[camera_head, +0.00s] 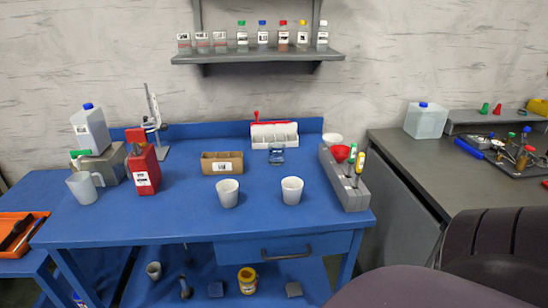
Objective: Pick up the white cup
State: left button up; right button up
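Two white cups stand upright on the blue table, near its front edge. One white cup (228,194) is just left of the table's middle. The other white cup (292,191) is a little to its right, with a clear gap between them. Both look like plain, open-topped tapered cups. A whitish jug with a handle (82,188) stands at the table's left end. Neither of my grippers shows in the head view.
A cardboard box (222,162) is behind the left cup. A grey holder (346,186) with tools and a red bowl (340,153) flanks the right cup. A red canister (146,176) stands left. Chairs (488,247) are at front right. The table's (180,218) front middle is clear.

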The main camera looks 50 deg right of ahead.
aim_at(292, 187)
jog(key=i+j+z, duration=0.45)
jog(key=j+z, duration=0.25)
jog(key=i+j+z, duration=0.15)
jog(key=z, duration=0.15)
jog(key=j+z, duration=0.35)
jog(key=j, duration=0.15)
jog(key=i, duration=0.05)
